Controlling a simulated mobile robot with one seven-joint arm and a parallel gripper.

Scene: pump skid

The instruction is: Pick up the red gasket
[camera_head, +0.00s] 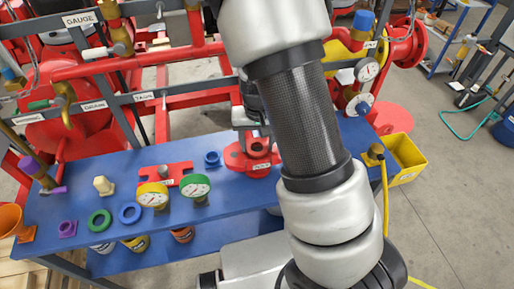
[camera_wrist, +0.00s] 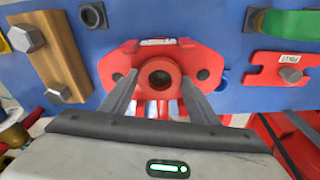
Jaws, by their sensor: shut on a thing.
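The red gasket (camera_wrist: 160,74) is a thick ring with a dark hole in the wrist view, between the two fingertips of my gripper (camera_wrist: 160,90). My gripper is shut on it. Behind it is a red flange plate (camera_wrist: 206,60) with two dark holes and a small label, on the blue table. I cannot tell whether the gasket touches the plate. In the head view the red plate (camera_head: 236,160) shows left of my arm, and my gripper is mostly hidden behind the arm.
The blue table (camera_head: 75,187) holds a green ring (camera_head: 100,220), a blue ring (camera_head: 130,212), a green-rimmed gauge (camera_head: 195,186) and a yellow-rimmed gauge (camera_head: 152,195). A yellow bin (camera_head: 408,160) is at the right end. Red pipes (camera_head: 95,68) stand behind.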

